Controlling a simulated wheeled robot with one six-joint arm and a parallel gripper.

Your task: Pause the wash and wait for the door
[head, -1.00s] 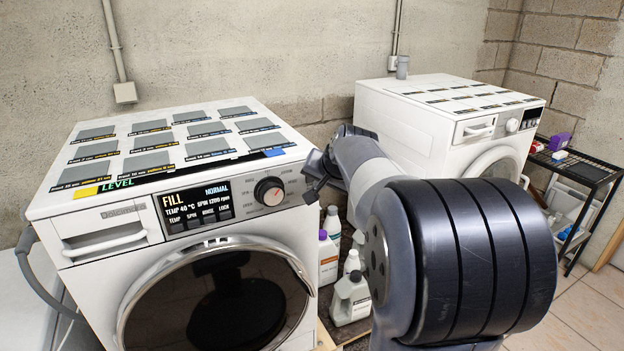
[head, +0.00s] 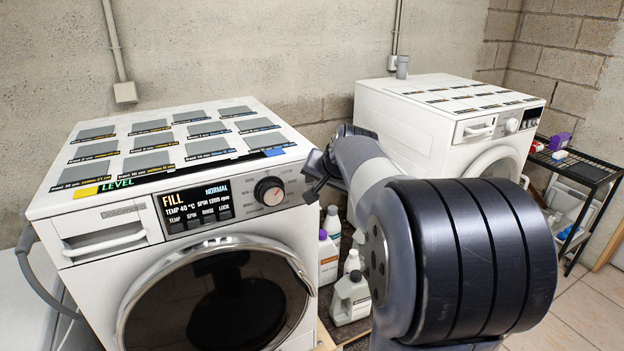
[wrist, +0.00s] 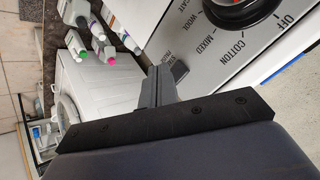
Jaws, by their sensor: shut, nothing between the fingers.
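The front washer (head: 77,278) stands at the left in the head view. Its round dark door (head: 235,305) is closed. Its display (head: 195,205) reads FILL, NORMAL, TEMP 40 and SPIN 1200 rpm. A dial (head: 269,191) is right of the display; it also shows in the wrist view (wrist: 245,8). In the wrist view, my shut, empty gripper (wrist: 161,82) has its tip at the start/pause button (wrist: 180,70) at the panel's end. I cannot tell if they touch. In the head view my gripper (head: 316,178) is at the panel's right end, and my arm hides the button.
A second white machine (head: 420,120) stands behind to the right. Several detergent bottles (head: 350,298) stand on the floor between the machines. A black wire rack (head: 585,168) is at the far right. Flat grey labelled pads (head: 150,162) cover the front washer's top.

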